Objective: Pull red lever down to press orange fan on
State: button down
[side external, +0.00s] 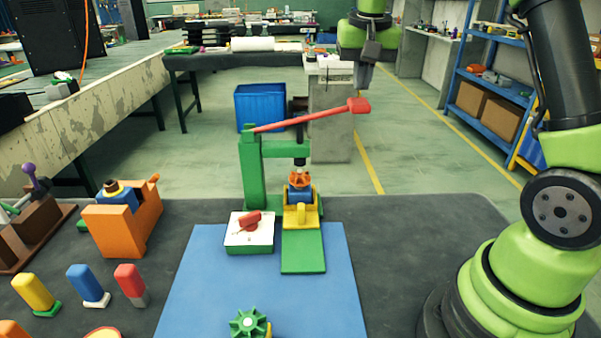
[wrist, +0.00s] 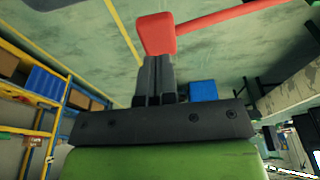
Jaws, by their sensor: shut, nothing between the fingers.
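The red lever (side external: 310,118) slopes up to the right from the top of the green press (side external: 252,172), and its block-shaped red handle end is raised. The orange fan (side external: 300,180) sits on a blue part in a yellow holder (side external: 300,214), under the press's black plunger, which appears just above it. My gripper (side external: 360,86) is shut and empty, pointing down just above the handle end. In the wrist view, my shut fingers (wrist: 159,62) reach the edge of the red handle (wrist: 156,33). I cannot tell whether they touch it.
A white-topped box with a red knob (side external: 250,228) stands left of the holder on the blue mat (side external: 205,290). A green gear-like knob (side external: 248,323) is at the front. An orange block (side external: 125,222) and several coloured pegs stand left. The mat's right side is clear.

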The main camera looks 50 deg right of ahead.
jog(key=shift+r, duration=2.5)
jog(key=s+a+f+n+t+y, duration=0.1)
jog(key=s+a+n+t+y, duration=0.2)
jog(key=s+a, duration=1.3)
jog(key=s+n+t, duration=0.2)
jog(key=s, duration=0.1)
jog(key=shift+a+f+t+y, duration=0.2)
jog(key=shift+a+t+y, duration=0.05)
jog(key=shift+t+y, duration=0.05)
